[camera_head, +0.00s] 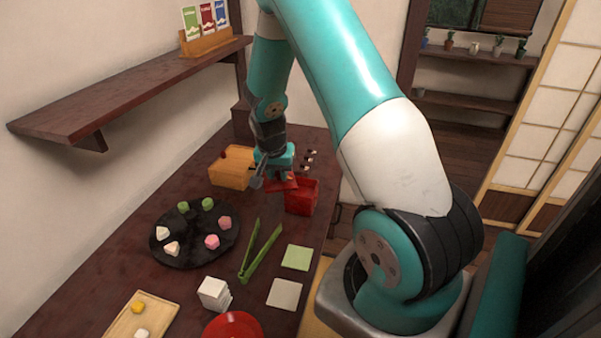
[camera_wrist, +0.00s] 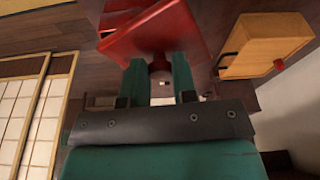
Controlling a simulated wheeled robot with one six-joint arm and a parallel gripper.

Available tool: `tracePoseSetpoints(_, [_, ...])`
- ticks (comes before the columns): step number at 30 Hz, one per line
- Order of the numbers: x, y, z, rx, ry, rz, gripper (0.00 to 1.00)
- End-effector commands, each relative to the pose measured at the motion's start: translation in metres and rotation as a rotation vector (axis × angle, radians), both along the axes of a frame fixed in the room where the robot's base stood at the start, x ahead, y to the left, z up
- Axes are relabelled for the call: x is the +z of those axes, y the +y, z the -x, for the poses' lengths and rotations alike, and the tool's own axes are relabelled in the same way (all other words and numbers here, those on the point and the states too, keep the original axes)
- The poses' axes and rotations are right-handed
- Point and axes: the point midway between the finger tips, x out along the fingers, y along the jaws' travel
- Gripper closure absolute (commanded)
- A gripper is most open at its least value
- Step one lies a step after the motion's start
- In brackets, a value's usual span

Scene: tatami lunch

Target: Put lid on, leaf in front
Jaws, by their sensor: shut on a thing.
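A red lid (camera_head: 283,185) is in my gripper (camera_head: 274,176). In the wrist view the fingers (camera_wrist: 160,80) close on the knob under the tilted red panel of the lid (camera_wrist: 152,32). The open red box (camera_head: 302,197) stands on the table just right of the lid in the head view. The lid is beside or over the box's left edge; I cannot tell whether they touch. A flat green square (camera_head: 298,257) lies on the table nearer the camera. I cannot tell whether it is the leaf.
A wooden box (camera_head: 233,167) stands left of my gripper; it also shows in the wrist view (camera_wrist: 262,45). A dark round plate (camera_head: 187,250) holds several sweets. Green tongs (camera_head: 259,252), a pale square (camera_head: 284,294), a white stack (camera_head: 214,293) and a red round dish (camera_head: 233,326) lie nearer.

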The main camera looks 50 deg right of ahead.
Motion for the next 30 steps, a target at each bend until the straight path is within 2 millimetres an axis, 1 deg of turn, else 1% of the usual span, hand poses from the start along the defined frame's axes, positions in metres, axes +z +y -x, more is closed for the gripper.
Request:
tracePoseSetpoints(1, [-0.007,-0.024,0.002,-0.124,-0.010,0.005,0.98])
tracePoseSetpoints(3, [-0.003,-0.047,0.007,-0.268,-0.014,0.008,0.98])
tracePoseSetpoints(6, [0.002,-0.069,0.013,-0.408,-0.020,0.013,0.98])
tracePoseSetpoints(8, [0.004,-0.076,0.015,-0.456,-0.022,0.013,0.98])
tracePoseSetpoints(11, [0.004,-0.080,0.017,-0.487,-0.022,0.013,0.98])
tracePoseSetpoints(14, [-0.001,-0.080,0.018,-0.489,-0.022,0.014,0.98])
tracePoseSetpoints(24, [-0.034,-0.080,0.018,-0.486,-0.021,0.014,0.98])
tracePoseSetpoints(27, [-0.040,-0.080,0.018,-0.485,-0.022,0.014,0.98])
tracePoseSetpoints(30, [-0.041,-0.080,0.018,-0.485,-0.022,0.014,0.98])
